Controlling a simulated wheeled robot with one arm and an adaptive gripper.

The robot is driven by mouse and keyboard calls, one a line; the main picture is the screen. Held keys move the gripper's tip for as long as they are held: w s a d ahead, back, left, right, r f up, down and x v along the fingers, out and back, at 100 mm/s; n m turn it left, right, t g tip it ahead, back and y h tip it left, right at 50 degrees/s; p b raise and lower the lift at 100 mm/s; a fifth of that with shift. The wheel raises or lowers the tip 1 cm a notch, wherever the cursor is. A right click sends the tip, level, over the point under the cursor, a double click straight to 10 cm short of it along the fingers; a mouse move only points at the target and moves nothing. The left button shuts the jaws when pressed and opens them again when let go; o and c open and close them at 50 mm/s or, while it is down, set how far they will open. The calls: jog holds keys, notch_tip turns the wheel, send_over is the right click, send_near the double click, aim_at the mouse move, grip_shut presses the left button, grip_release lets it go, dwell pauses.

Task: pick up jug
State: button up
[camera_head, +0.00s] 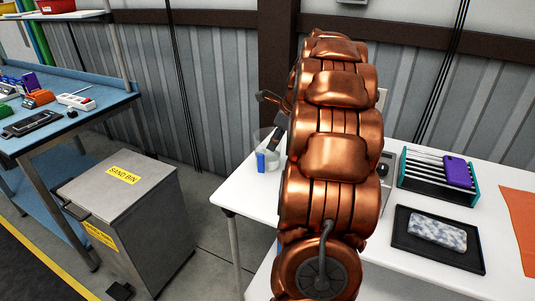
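A clear, see-through vessel that looks like the jug (264,147) stands upright near the left end of the white table (245,186). A small blue patch shows low on its front; I cannot tell if it is part of the jug. My gripper (275,128) is above and beside the jug, with one dark finger near its rim at the right. My copper arm hides most of the gripper and the jug's right side. I cannot tell whether the gripper touches the jug, or how far apart its fingers are.
A black tray (402,253) with a speckled phone-like slab (437,232) lies right of my arm. Behind it stands a slotted rack (410,180) holding a purple phone (457,172). A grey sand bin (130,225) and a blue workbench (80,118) stand left, across a floor gap.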

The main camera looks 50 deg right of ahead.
aim_at(262, 171)
jog(key=p+x, duration=0.2)
jog(key=x, duration=0.9)
jog(key=shift+w+a+f, duration=0.1)
jog(key=shift+f, duration=0.1)
grip_shut()
